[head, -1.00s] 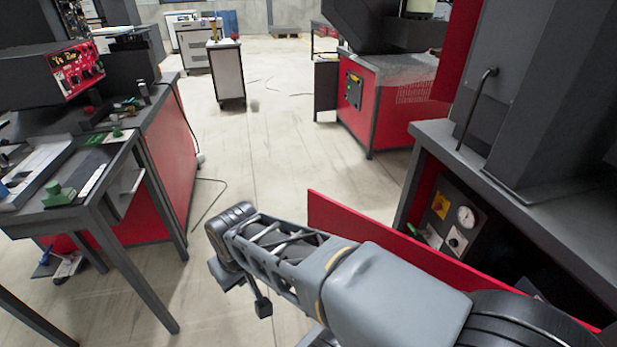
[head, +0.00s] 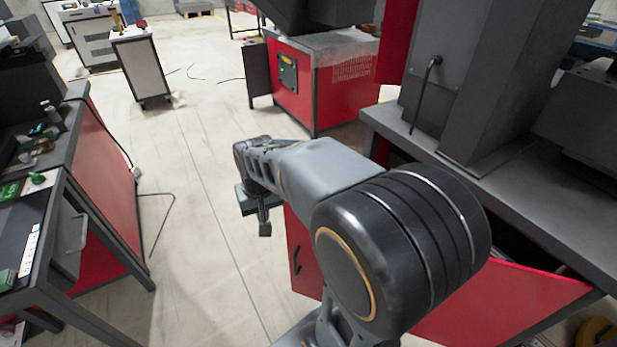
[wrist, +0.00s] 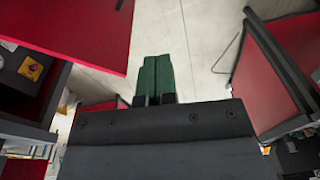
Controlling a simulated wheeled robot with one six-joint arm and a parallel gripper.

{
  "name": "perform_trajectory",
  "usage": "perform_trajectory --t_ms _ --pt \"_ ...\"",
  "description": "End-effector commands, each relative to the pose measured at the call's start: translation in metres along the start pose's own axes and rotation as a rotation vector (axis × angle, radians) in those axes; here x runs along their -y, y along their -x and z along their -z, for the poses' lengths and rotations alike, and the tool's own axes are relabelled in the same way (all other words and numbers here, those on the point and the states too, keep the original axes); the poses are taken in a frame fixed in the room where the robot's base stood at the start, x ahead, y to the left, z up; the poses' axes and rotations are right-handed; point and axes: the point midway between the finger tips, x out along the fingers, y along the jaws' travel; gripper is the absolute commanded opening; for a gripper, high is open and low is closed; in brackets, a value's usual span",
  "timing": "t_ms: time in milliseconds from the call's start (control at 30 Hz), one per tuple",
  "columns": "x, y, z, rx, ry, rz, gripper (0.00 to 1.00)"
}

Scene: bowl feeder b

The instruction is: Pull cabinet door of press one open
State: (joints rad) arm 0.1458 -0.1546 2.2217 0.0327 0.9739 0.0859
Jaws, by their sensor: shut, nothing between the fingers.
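The red cabinet door (head: 500,306) of the press on the right stands open, swung out from under the press table (head: 530,150). My arm hides its middle. A dark handle (head: 296,258) shows near its left edge. In the wrist view the red door (wrist: 70,30) fills the upper left, with the open cabinet and a yellow switch plate (wrist: 31,68) beside it. My gripper (wrist: 155,72) has green fingers, closed together and empty, over bare floor to the right of the door, apart from it. In the head view the fingertips are not clearly shown.
A dark-framed workbench (head: 60,235) with red panels stands on the left. Another red machine (head: 310,85) is at the back middle, and a white cart (head: 140,68) behind left. Bare floor (head: 195,215) runs between bench and press. A cable lies by the bench.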

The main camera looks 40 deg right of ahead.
Motion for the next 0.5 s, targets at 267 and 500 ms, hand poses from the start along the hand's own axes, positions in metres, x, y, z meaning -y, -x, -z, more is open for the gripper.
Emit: perform_trajectory --t_ms 267,500 --pt "-0.075 0.053 0.108 0.212 -0.383 0.021 0.00" --pt "-0.145 0.038 0.144 0.346 -0.635 0.051 0.00"
